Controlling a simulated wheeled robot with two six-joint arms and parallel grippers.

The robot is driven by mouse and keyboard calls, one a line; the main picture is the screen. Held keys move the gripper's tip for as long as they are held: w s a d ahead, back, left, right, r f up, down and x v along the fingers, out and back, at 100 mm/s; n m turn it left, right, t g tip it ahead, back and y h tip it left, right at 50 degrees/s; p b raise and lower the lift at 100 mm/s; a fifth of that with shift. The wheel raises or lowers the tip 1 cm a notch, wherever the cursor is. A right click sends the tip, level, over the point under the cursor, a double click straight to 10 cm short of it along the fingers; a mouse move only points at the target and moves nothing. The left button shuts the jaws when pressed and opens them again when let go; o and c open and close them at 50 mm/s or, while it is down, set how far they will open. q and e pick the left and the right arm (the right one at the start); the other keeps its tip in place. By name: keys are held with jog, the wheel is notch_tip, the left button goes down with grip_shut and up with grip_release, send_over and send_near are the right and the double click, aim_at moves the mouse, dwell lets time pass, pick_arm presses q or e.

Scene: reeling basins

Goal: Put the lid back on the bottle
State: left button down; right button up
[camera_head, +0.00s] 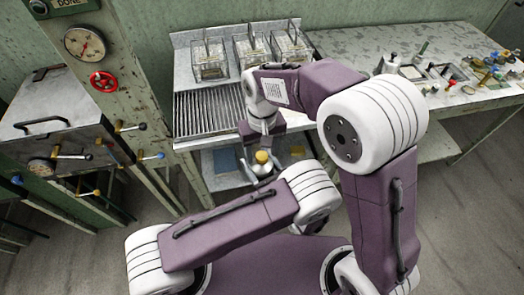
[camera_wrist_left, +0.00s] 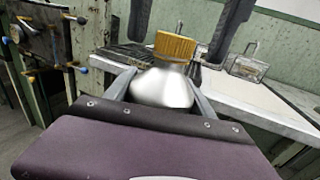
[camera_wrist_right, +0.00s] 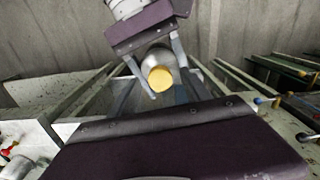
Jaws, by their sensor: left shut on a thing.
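The bottle (camera_wrist_left: 163,88) is pale and shiny, with a ribbed yellow-gold lid (camera_wrist_left: 175,46) sitting on its top. My left gripper (camera_head: 262,172) is shut on the bottle and holds it roughly upright, clear of the bench. My right gripper (camera_wrist_left: 186,42) is above it and open, with one dark finger on each side of the lid and gaps visible between. In the right wrist view the yellow lid (camera_wrist_right: 160,79) faces the camera and hides part of the bottle. Whether the lid is fully seated I cannot tell.
A bench with a slatted drainer (camera_head: 208,113) and several clear basins (camera_head: 209,65) stands behind my grippers. A marble-like table (camera_head: 455,95) with small items is at the right. A cabinet (camera_head: 50,115) with valve handles and a post (camera_head: 125,75) with a gauge are at the left.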

notch_tip(320, 180, up, 12)
dwell(0.6)
dwell(0.4)
jog(key=d+f+m, duration=0.3)
jog(key=d+f, duration=0.6)
jog(key=d, duration=0.3)
jog(key=s+d+f+m+t, duration=0.1)
jog(key=s+d+f, duration=0.6)
jog(key=s+d, duration=0.1)
jog(key=shift+s+d+f+m, duration=0.25)
jog(key=shift+s+f+m, duration=0.15)
